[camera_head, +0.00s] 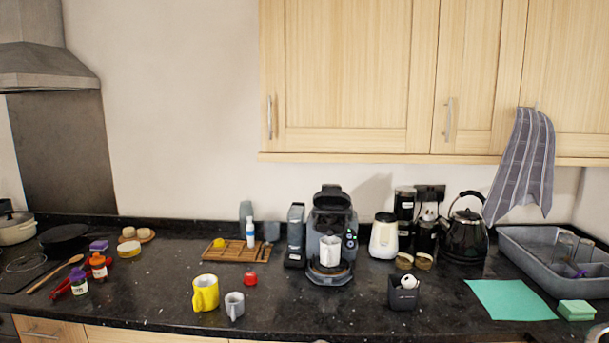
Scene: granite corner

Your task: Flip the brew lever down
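A dark coffee machine (319,222) stands upright near the middle of the black granite counter. Its top part (331,192) is raised and tilted up; it looks like the brew lever or lid, but I cannot tell which. A white mug (330,250) stands under the spout on the machine's base. Small lit buttons (351,238) show on the machine's right side. My gripper is not seen in this view.
A yellow mug (205,293), a grey mug (234,306) and a red object (250,279) stand front left of the machine. A dark container (403,297) stands front right. A cream jar (383,236) and a black kettle (465,238) are to the right. Cupboards (350,75) hang above.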

